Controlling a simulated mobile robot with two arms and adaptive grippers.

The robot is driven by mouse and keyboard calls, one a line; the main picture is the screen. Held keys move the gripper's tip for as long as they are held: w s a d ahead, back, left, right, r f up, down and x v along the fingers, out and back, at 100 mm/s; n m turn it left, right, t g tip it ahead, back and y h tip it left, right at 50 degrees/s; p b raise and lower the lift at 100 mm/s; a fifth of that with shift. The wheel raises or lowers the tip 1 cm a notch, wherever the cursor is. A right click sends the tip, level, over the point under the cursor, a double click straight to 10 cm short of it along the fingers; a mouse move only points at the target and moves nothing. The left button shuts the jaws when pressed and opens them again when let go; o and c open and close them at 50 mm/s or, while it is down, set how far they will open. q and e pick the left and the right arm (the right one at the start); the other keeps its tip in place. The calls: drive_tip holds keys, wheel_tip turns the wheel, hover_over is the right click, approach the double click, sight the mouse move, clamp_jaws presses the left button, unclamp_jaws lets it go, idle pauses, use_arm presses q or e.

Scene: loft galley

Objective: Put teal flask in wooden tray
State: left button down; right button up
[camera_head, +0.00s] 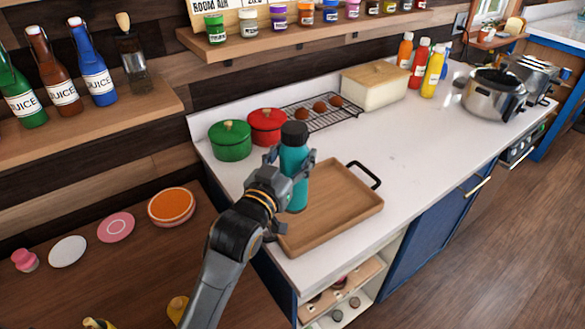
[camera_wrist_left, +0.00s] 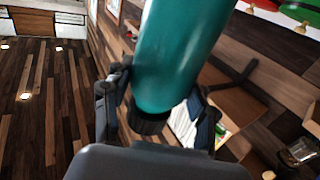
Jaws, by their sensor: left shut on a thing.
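The teal flask (camera_head: 293,176) is upright with a black cap in the head view. My left gripper (camera_head: 292,160) is shut on it, with fingers on both sides of its upper body. The flask also fills the upper middle of the left wrist view (camera_wrist_left: 178,55). The wooden tray (camera_head: 345,208) lies on the white counter with a black handle at its far right end. The flask's lower end shows against the left part of the tray. I cannot tell whether it touches the tray floor or hangs above it. My right gripper is not in view.
A green pot (camera_head: 230,142) and a red pot (camera_head: 267,127) stand behind the tray, beside a cooling rack (camera_head: 335,117) with brown round items. A cream bread box (camera_head: 372,86) is farther back. The counter (camera_head: 415,140) right of the tray is clear.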

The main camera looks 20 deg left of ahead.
use_arm(q)
drive_tip(key=shift+w+a+f, duration=0.25)
drive_tip(key=shift+w+f, duration=0.45)
drive_tip(key=shift+w, duration=0.05)
drive_tip(key=shift+w+f, duration=0.15)
drive_tip(key=shift+f, duration=0.1)
wheel_tip(320, 180, down, 4)
drive_tip(key=shift+w+a+r+p, duration=0.15)
drive_tip(key=shift+r+p, duration=0.1)
drive_tip(key=shift+p, duration=0.3)
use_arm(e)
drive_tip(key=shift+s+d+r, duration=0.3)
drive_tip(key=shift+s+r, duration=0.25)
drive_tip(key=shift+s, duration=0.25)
use_arm(q)
drive_tip(key=shift+f, duration=0.1)
drive_tip(key=shift+c, duration=2.1)
unclamp_jaws()
drive_tip(key=shift+f, duration=0.15)
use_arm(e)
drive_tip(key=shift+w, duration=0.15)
